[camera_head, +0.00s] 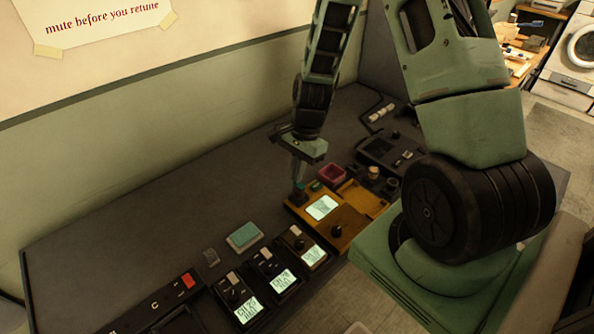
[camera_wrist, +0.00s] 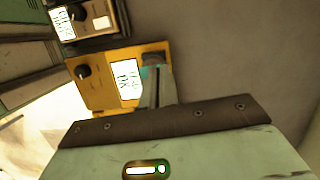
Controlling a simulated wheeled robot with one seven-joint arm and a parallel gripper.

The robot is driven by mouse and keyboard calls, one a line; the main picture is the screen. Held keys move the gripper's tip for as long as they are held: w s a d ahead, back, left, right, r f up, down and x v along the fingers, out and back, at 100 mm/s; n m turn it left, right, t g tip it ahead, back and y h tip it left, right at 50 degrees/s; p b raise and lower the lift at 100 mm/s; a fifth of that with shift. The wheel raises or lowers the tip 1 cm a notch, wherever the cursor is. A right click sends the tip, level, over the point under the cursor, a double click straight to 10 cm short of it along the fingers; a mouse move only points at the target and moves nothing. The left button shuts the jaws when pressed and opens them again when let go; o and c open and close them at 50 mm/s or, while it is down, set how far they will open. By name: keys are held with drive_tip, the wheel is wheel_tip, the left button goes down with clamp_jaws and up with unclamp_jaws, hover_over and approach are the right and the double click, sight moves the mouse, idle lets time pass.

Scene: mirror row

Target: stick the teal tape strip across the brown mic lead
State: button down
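My gripper (camera_head: 298,183) points down over the left corner of the orange-yellow unit (camera_head: 336,231). Its fingers (camera_wrist: 157,88) are close together in the wrist view, with a small piece of teal (camera_wrist: 149,73) at their tips, which looks like the teal tape strip. The teal sits right by a dark brown block (camera_wrist: 155,58) on the unit's corner; the head view shows this block (camera_head: 298,198) just under the fingertips. I cannot tell whether strip and block touch. No length of brown mic lead can be made out clearly; the block may be its end.
A teal-topped pad (camera_head: 244,236) lies on the dark table left of the unit. A pink-red box (camera_head: 332,174) and small jars (camera_head: 373,172) stand behind. The table toward the wall is clear.

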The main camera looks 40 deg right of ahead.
drive_tip(key=shift+f+b, duration=0.3)
drive_tip(key=shift+f, duration=0.25)
idle(0.4)
idle(0.4)
drive_tip(key=c, duration=1.6)
unclamp_jaws()
drive_tip(key=v, duration=1.7)
drive_tip(key=shift+r+b, duration=0.25)
drive_tip(key=shift+b, duration=0.1)
